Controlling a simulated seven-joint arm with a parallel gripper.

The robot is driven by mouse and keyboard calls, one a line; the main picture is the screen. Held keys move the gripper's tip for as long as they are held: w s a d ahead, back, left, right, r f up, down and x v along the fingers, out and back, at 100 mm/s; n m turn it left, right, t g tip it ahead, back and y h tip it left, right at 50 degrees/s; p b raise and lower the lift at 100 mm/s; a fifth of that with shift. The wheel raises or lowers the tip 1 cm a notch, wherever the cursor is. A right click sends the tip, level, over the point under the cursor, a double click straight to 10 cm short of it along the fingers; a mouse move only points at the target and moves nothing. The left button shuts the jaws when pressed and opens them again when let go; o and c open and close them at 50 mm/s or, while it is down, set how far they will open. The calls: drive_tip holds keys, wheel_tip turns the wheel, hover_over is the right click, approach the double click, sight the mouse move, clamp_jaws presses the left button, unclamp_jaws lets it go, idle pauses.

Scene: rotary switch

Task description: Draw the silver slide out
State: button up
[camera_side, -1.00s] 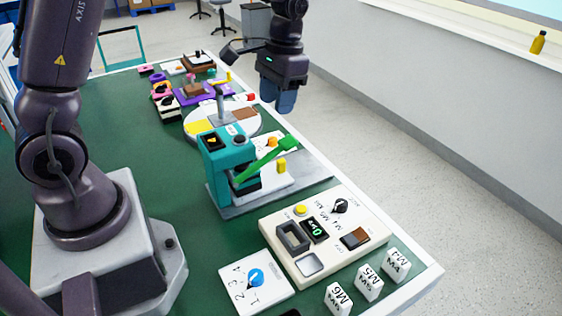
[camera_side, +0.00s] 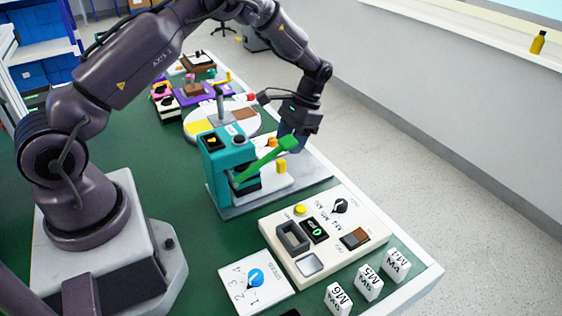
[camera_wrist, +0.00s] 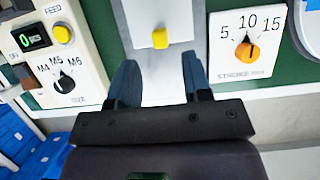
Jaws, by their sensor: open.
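The silver slide (camera_side: 272,184) lies flat on the grey base plate of a teal press (camera_side: 222,165). A yellow knob (camera_side: 281,166) stands up near its outer end. In the wrist view the slide (camera_wrist: 160,12) points toward me, with its yellow knob (camera_wrist: 160,38) at the top middle. My gripper (camera_wrist: 160,75) is open and empty, its two blue fingers apart below the knob in the picture, not around it. In the side view my gripper (camera_side: 291,138) is beyond the press's green lever (camera_side: 265,160), which partly hides the fingers.
A stroke dial (camera_wrist: 247,45) with an orange knob is right of the slide in the wrist view. A round turntable (camera_side: 245,122) is behind the press.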

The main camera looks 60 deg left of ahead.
sight(282, 160)
drive_tip(key=x, duration=0.6)
drive_tip(key=shift+s+f, duration=0.1)
drive_tip(key=shift+f, duration=0.2)
